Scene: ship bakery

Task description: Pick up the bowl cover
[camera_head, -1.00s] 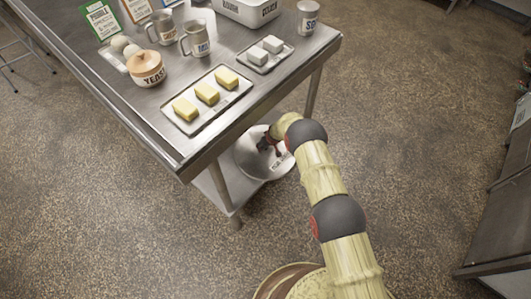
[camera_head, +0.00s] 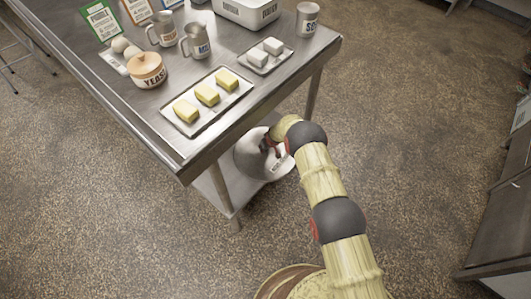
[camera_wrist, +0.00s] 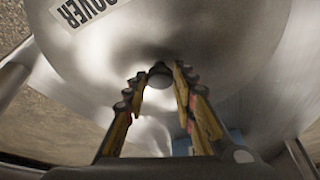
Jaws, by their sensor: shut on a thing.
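The bowl cover (camera_head: 250,158) is a round, shiny metal lid at the table's front right corner, low beside the lower shelf. It is partly hidden by the tabletop and my arm. In the wrist view the cover (camera_wrist: 215,45) fills most of the picture, with a label reading "COVER" at upper left and a small round knob in the middle. My gripper (camera_wrist: 158,78) has its two fingers on either side of the knob, shut on it. In the head view my gripper (camera_head: 268,148) is small and dark over the cover.
The steel table (camera_head: 150,110) stands close to my arm, its edge right above the cover. A lower shelf (camera_head: 212,192) shows. Floor at right is clear.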

